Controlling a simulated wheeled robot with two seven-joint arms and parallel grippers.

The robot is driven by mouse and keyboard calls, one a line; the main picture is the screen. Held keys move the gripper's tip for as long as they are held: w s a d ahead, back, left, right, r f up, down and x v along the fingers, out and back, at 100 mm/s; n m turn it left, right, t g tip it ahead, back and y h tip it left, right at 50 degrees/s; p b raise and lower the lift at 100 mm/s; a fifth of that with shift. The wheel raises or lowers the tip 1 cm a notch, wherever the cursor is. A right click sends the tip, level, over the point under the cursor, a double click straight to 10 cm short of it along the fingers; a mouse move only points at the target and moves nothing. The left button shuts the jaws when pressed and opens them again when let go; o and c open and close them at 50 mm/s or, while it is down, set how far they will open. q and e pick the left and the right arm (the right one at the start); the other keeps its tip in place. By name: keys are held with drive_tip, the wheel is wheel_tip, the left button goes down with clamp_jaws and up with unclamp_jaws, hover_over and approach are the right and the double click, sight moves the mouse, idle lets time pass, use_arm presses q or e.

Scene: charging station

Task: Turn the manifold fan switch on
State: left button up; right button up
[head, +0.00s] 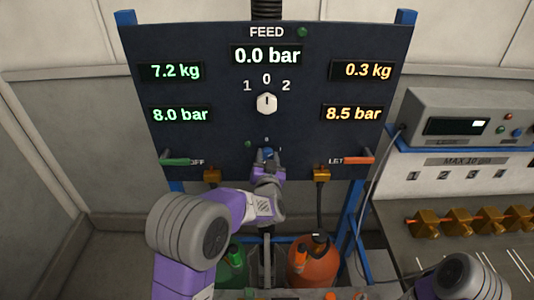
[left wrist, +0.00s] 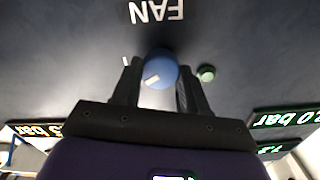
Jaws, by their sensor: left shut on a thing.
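The manifold fan switch is a small blue round knob (head: 268,152) low on the dark panel (head: 215,130). In the left wrist view the blue knob (left wrist: 158,68) sits between the fingers, with the FAN label (left wrist: 157,12) upside down above it. A short white mark on the knob points down and slightly left in that view. My left gripper (head: 267,160) is shut on the knob; its fingers (left wrist: 154,88) flank it. A green lamp (left wrist: 206,73) is beside it, and also shows in the head view (head: 248,144). My right gripper is out of view.
Above is a white selector knob (head: 267,103) at 0. A green lever (head: 175,162) and a red lever (head: 359,160) flank the panel bottom. Green (head: 233,265) and orange (head: 313,262) cylinders stand below. A bench with brass fittings (head: 455,222) is at right.

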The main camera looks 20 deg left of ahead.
use_arm(q)
drive_tip(key=m+p, duration=0.3)
drive_tip(key=m, duration=0.2)
drive_tip(key=shift+d+m, duration=0.1)
drive_tip(key=shift+m, duration=0.3)
drive_tip(key=shift+f, duration=0.1)
idle(0.3)
drive_tip(key=o, duration=1.1)
drive_tip(key=shift+c, duration=0.2)
drive_tip(key=v, duration=0.7)
drive_tip(key=shift+s, duration=0.3)
